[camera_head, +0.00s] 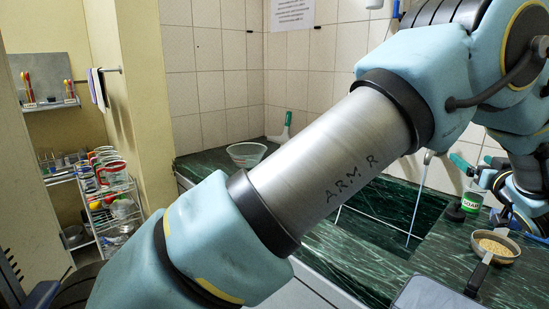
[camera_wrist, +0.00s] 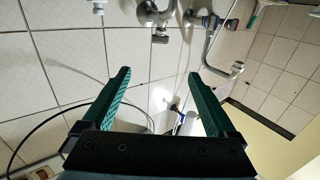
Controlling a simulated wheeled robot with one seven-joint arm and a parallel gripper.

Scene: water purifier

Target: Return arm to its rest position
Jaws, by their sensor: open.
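My gripper (camera_wrist: 158,74) is open in the wrist view, its two green fingers spread wide with nothing between them. Beyond the fingers are a tiled wall and metal taps (camera_wrist: 160,15), which appear apart from the fingertips. In the head view my arm crosses the middle of the picture, bending at the upper right. Its wrist end is at the right edge above the green counter (camera_head: 340,262), where the green fingers show in part. The arm hides much of the wall and the counter's middle.
A sink (camera_head: 385,215) is set in the counter. A green soap container (camera_head: 472,201) and a pan of grains (camera_head: 496,246) stand at the right. A glass bowl (camera_head: 246,154) sits at the back left. A wire rack (camera_head: 110,205) with mugs stands at the left.

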